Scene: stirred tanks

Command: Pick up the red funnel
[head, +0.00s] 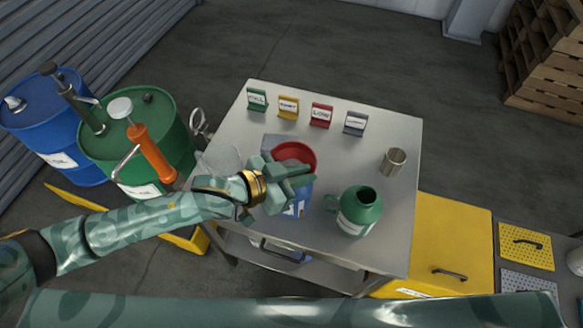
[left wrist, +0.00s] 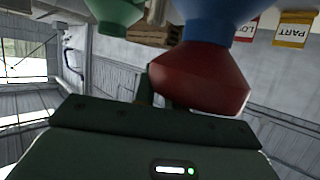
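The red funnel (head: 293,153) sits wide mouth up on a blue jug (head: 297,207) near the middle of the steel table. In the left wrist view, which looks upside down, the funnel (left wrist: 200,78) fills the middle with the blue jug (left wrist: 215,20) above it. My left gripper (head: 303,177) is right at the funnel's near side and hides its lower part and much of the jug. In the wrist view the funnel covers most of the fingers, so I cannot tell their gap or any contact. My right gripper is out of view.
A green jug (head: 360,211) stands close to the right, a metal cup (head: 393,161) beyond it. Several coloured label signs (head: 321,115) line the table's (head: 395,125) back. An orange-handled hand pump (head: 150,152) and drums (head: 152,112) are at left. The table's back right is mostly clear.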

